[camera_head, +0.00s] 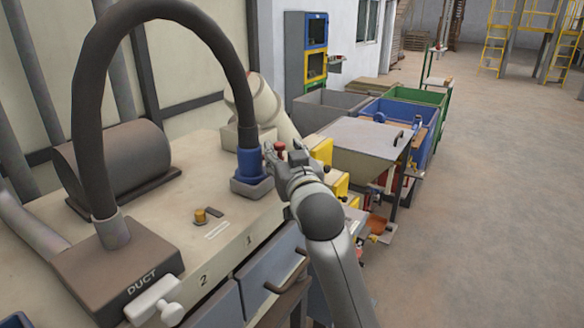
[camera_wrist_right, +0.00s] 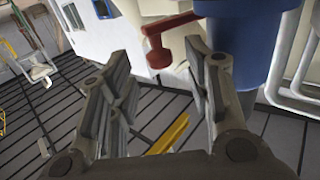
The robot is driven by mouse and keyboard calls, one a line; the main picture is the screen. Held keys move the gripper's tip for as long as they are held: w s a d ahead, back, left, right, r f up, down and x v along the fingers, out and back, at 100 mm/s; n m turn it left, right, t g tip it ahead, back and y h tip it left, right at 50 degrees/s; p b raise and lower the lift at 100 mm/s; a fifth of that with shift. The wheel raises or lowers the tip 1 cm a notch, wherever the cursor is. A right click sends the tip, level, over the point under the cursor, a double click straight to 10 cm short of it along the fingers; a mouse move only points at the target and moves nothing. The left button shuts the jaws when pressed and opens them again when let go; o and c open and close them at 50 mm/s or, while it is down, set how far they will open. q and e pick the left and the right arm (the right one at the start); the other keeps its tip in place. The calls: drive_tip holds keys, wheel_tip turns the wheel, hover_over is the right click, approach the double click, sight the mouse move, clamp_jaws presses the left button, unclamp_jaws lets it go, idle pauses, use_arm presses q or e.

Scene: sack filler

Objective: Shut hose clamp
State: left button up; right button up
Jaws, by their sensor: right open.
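A thick black hose (camera_head: 84,75) arches over the bench and runs down into a blue collar (camera_head: 249,165), which looks like the clamp end. The collar is a large blue cylinder in the right wrist view (camera_wrist_right: 243,45). A red lever (camera_wrist_right: 170,27) sticks out beside it, its end bent down; red also shows by the gripper in the head view (camera_head: 280,148). My right gripper (camera_head: 283,157) is open and empty, just right of the collar. In the right wrist view the lever's end appears between the open fingertips (camera_wrist_right: 160,65), apparently beyond them. My left gripper is not in view.
A duct box (camera_head: 118,262) with a white handle (camera_head: 155,300) stands at the bench's front left. A dark drum (camera_head: 122,158) lies behind. A small brass piece (camera_head: 201,215) is on the bench. Grey, blue and green bins (camera_head: 415,96) stand beyond; the floor at right is clear.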

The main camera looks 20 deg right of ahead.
drive_tip(key=s, duration=0.7)
drive_tip(key=shift+s+a, duration=0.2)
drive_tip(key=shift+a, duration=0.2)
